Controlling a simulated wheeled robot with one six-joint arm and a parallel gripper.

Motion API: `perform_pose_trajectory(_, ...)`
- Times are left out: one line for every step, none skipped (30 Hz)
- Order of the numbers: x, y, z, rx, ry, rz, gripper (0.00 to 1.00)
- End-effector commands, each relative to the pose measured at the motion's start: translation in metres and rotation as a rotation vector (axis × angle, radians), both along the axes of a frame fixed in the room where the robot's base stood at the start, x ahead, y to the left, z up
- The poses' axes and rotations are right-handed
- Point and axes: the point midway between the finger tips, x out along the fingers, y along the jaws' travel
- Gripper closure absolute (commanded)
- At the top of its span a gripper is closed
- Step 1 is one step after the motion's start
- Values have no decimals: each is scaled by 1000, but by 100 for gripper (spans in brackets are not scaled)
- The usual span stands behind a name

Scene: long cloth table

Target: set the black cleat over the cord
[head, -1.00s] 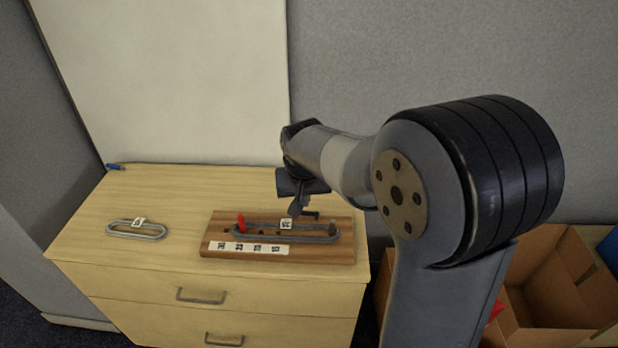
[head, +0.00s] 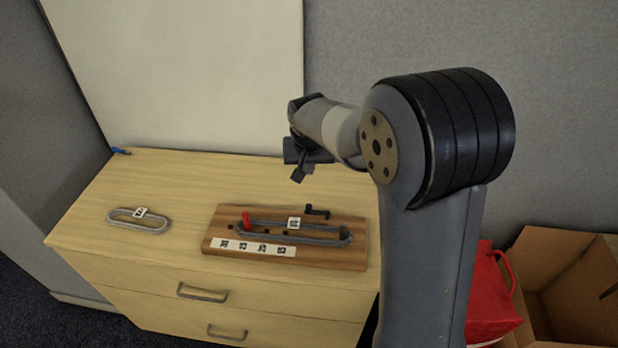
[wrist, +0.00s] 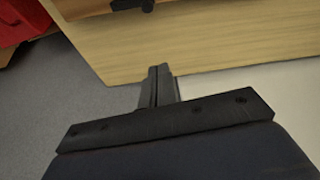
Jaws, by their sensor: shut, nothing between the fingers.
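The black cleat (head: 317,211) is a small dark piece with a short arm at the back edge of the wooden board (head: 225,222). The grey cord (head: 300,238) forms a long loop on the board, around a red peg (head: 246,220) at left and a dark peg (head: 344,231) at right. The cleat's arm appears to lie just behind the cord's far strand; I cannot tell whether it overlaps it. My gripper (head: 298,178) is shut and empty, above and behind the board, apart from the cleat. Its closed fingers (wrist: 157,86) show in the wrist view.
The cord carries a white tag (head: 293,223). A labelled strip (head: 252,248) with several tags lies along the board's front. A second tagged grey loop (head: 139,220) lies at left on the wooden cabinet top. A red bag (head: 490,300) and cardboard box (head: 570,275) stand at right.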

Motion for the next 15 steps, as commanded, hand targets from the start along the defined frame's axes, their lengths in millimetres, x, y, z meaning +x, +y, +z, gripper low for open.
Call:
perform_pose_trajectory(2,0,-8,-1,4,0,100)
perform_pose_trajectory(4,-1,-13,-2,5,-1,100)
perform_pose_trajectory(6,-1,-20,-2,5,-1,100)
perform_pose_trajectory(8,-1,-25,-2,6,-1,100)
perform_pose_trajectory(10,-1,-31,-2,6,-1,100)
perform_pose_trajectory(13,-1,-38,-2,6,-1,100)
perform_pose_trajectory(15,-1,-44,-2,6,-1,100)
perform_pose_trajectory(17,-1,-48,-2,5,-1,100)
perform_pose_trajectory(20,-1,-56,-2,5,-1,100)
perform_pose_trajectory(22,-1,-61,-2,4,-1,100)
perform_pose_trajectory(23,-1,-66,-2,5,-1,100)
perform_pose_trajectory(26,-1,-72,-2,4,-1,100)
perform_pose_trajectory(28,-2,-78,-2,5,-1,100)
perform_pose_trajectory(29,-2,-83,-2,5,-1,100)
perform_pose_trajectory(27,-1,-84,-1,3,1,100)
